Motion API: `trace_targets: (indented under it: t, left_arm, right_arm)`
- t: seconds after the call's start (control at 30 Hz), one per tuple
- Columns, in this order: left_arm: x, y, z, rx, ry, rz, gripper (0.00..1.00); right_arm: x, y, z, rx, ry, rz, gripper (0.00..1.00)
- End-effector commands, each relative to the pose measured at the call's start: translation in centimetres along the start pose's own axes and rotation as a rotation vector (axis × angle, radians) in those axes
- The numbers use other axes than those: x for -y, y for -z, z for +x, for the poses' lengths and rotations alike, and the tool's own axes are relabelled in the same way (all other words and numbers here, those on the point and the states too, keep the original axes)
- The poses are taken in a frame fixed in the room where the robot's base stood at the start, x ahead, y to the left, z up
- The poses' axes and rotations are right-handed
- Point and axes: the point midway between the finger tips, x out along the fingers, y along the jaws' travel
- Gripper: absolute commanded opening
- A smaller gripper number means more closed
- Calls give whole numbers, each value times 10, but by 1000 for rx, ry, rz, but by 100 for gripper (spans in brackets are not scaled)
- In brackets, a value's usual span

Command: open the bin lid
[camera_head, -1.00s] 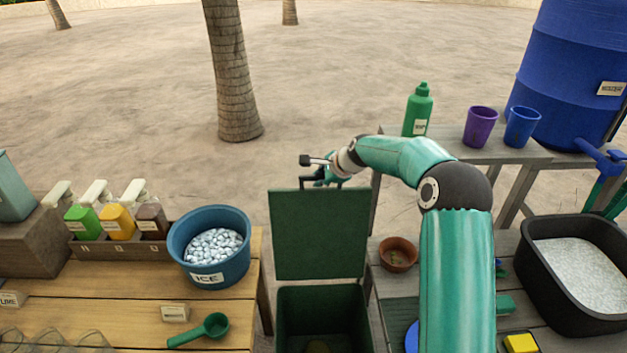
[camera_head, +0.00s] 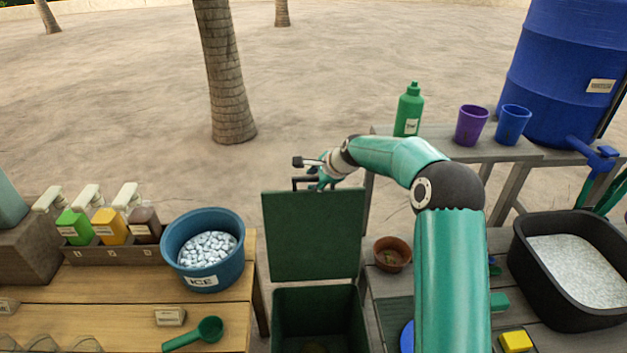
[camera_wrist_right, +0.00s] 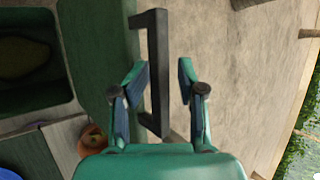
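The green bin lid (camera_head: 313,236) stands upright, swung open, at the back of the green bin (camera_head: 320,300), whose mouth is uncovered. The lid shows as a green panel at the left in the right wrist view (camera_wrist_right: 92,45). Its dark handle (camera_wrist_right: 154,75) is on the lid's top edge. My right gripper (camera_head: 318,178) is at that edge. In the right wrist view its two fingers (camera_wrist_right: 161,82) are spread, with the handle between them, closer to the left finger. I see a gap on the right finger's side. My left gripper is not in view.
A wooden table with a blue ice tub (camera_head: 203,250) and green scoop (camera_head: 205,331) stands left of the bin. Right of it, a grey table holds a terracotta pot (camera_head: 392,254) and black tub (camera_head: 522,272). A raised shelf holds a green bottle (camera_head: 408,110) and cups.

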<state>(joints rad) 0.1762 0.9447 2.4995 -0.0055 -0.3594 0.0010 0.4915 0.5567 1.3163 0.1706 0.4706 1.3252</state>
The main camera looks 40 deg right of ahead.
Motion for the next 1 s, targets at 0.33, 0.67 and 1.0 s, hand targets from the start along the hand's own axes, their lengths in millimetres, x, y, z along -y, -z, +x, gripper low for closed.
trace_targets:
  t: [0.33,0.67,1.0]
  left_arm:
    - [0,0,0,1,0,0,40]
    - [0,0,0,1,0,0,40]
    - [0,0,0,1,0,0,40]
  right_arm:
    - [1,0,-59,-1,5,-1,40]
    - [0,0,-108,-1,0,-1,40]
    - [-1,0,-114,-1,-1,-1,40]
